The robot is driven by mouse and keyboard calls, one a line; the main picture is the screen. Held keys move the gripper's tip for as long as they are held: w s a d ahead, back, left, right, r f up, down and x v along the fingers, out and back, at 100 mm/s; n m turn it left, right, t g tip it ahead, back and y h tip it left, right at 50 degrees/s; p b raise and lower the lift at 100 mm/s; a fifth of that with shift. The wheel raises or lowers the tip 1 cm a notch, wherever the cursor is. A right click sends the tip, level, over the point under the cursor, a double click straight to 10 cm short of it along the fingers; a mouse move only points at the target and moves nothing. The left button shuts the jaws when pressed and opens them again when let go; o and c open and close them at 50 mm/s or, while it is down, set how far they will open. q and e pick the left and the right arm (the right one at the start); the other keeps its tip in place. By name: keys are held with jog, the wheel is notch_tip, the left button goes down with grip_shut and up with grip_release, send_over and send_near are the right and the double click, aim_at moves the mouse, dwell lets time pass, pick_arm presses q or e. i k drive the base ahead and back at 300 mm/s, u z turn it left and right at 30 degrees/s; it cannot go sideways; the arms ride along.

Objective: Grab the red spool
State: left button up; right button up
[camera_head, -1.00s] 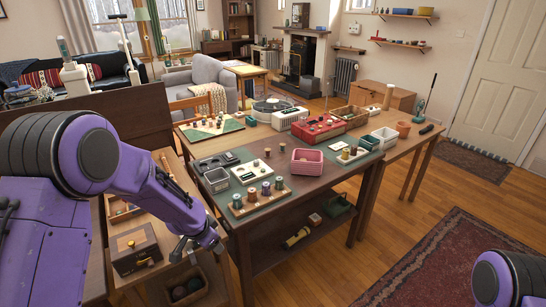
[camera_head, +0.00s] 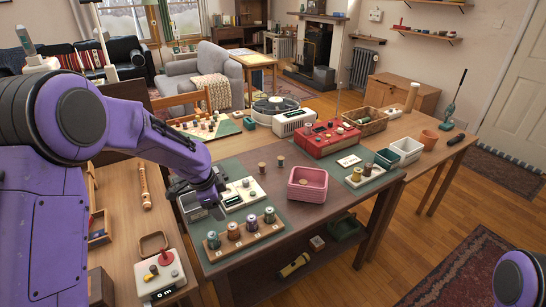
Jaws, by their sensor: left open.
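A wooden rack (camera_head: 246,239) near the front edge of the table holds several small spools. They look brown or orange (camera_head: 233,231), purple-grey (camera_head: 251,223) and green (camera_head: 269,215). No spool is clearly red at this size. My left gripper (camera_head: 216,210) is open and empty, above the table just behind the rack's left end. It partly hides the grey bin there. My right gripper is out of view; only part of my arm shows at bottom right.
A pink basket (camera_head: 307,185) stands right of the rack. A white tray (camera_head: 243,194) lies behind it. A red case (camera_head: 331,139) and a record player (camera_head: 276,108) are farther back. A joystick box (camera_head: 160,277) sits on the lower left table.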

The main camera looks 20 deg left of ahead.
aim_at(262, 166)
jog(key=i, duration=1.1)
